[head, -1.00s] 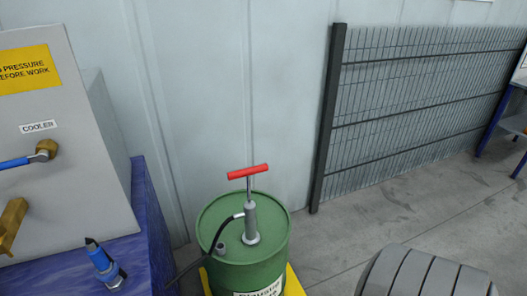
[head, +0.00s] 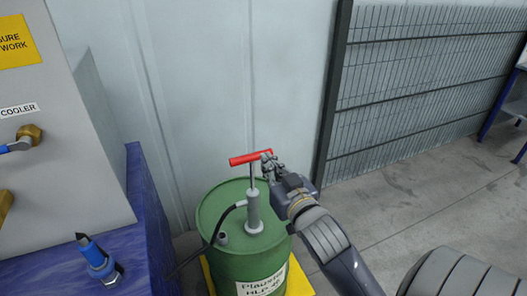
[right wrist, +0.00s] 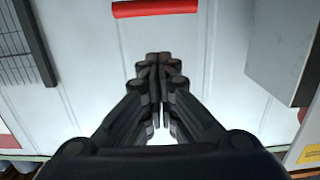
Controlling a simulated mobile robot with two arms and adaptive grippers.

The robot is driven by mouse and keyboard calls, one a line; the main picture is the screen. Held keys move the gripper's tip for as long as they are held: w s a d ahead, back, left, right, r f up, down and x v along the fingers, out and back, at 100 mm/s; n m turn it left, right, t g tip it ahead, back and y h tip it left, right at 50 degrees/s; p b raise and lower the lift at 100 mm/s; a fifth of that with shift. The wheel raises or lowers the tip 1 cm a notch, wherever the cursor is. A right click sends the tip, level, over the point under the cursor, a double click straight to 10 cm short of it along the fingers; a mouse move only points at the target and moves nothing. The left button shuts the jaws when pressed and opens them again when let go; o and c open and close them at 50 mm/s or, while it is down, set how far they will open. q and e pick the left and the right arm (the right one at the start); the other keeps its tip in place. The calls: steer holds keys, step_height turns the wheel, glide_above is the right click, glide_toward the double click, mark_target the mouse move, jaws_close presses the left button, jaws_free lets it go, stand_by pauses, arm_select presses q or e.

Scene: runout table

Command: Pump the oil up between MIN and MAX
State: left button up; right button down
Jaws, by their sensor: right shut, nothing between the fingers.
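The hand pump (head: 254,212) stands upright on top of a green oil drum (head: 235,262). Its red T-handle (head: 245,158) is raised on a thin rod above the pump body. My right gripper (head: 266,164) is at the right end of the handle in the head view and overlaps it. In the right wrist view its fingers (right wrist: 160,62) are closed together with nothing between them, and the red handle (right wrist: 155,8) lies beyond the fingertips, with a gap in the picture. My left gripper is not in view. No MIN or MAX marks are visible.
A black hose (head: 217,225) runs from the pump down the drum's left side. The drum stands in a yellow tray (head: 301,284). A grey cooler cabinet (head: 60,150) on a blue base is at left. A mesh fence (head: 420,100) stands behind at right.

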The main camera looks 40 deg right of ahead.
steer(key=shift+s+d+r, duration=0.1)
steer(key=shift+s+r, duration=0.2)
steer(key=shift+r, duration=0.4)
steer(key=shift+w, duration=0.1)
steer(key=w+d+f+p, duration=0.2)
steer(key=w+f, duration=0.2)
steer(key=w, duration=0.6)
steer(key=shift+w+d+f+p, duration=0.15)
steer(key=shift+d+f+p, duration=0.1)
steer(key=shift+p, duration=0.05)
